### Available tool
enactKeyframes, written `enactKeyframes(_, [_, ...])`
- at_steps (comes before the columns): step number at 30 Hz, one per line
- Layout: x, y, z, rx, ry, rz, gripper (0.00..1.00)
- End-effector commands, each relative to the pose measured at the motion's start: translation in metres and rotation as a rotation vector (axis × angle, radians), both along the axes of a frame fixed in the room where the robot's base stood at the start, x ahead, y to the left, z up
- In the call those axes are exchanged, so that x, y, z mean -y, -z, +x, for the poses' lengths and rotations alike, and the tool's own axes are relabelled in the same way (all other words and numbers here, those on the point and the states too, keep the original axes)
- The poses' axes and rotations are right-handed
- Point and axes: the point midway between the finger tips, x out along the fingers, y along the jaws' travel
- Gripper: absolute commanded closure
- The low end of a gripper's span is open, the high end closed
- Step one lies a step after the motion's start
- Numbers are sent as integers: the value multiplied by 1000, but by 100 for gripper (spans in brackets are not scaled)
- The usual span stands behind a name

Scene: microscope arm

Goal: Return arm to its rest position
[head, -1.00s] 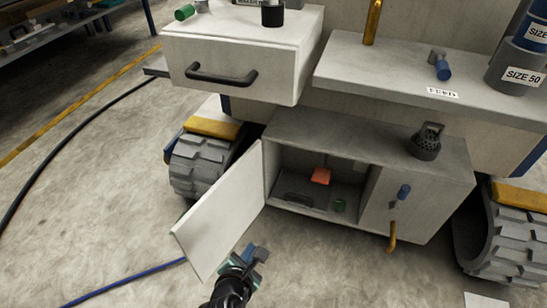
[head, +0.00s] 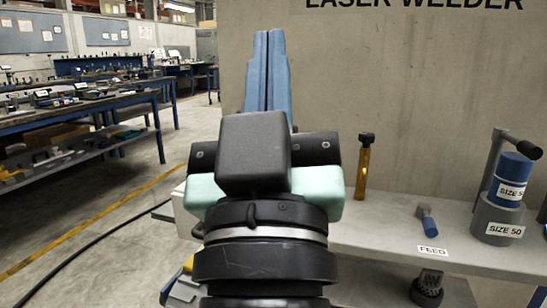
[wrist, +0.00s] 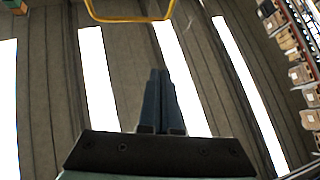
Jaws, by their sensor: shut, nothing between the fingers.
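My gripper (head: 267,75) is raised in the middle of the head view, with its two blue fingers pointing up and pressed together. It is shut and empty. In the wrist view my gripper (wrist: 157,100) also shows its fingers together, pointing toward the ceiling lights (wrist: 180,75). Nothing touches the fingers. My arm hides part of the machine behind it, including most of the white drawer unit (head: 180,210) at its left.
A grey machine wall (head: 400,90) marked LASER WELDER stands behind my gripper. Its grey shelf (head: 370,222) holds an amber bottle (head: 363,168), a blue-ended tool (head: 427,220) and a SIZE 50 cylinder (head: 497,220). Workbenches (head: 80,118) stand at the left, with open floor (head: 120,215) before them.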

Motion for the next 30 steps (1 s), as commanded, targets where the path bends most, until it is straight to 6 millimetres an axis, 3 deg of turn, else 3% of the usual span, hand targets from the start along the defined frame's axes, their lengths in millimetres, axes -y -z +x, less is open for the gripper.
enactKeyframes(1, [3, -35, -29, 92, -68, 72, 100])
enactKeyframes(2, [5, -50, -46, 141, -118, 115, 100])
enactKeyframes(3, [4, -72, -41, 126, -121, 118, 100])
enactKeyframes(6, [3, -104, -38, 118, -117, 115, 100])
enactKeyframes(30, [3, -354, -36, 112, -116, 112, 100])
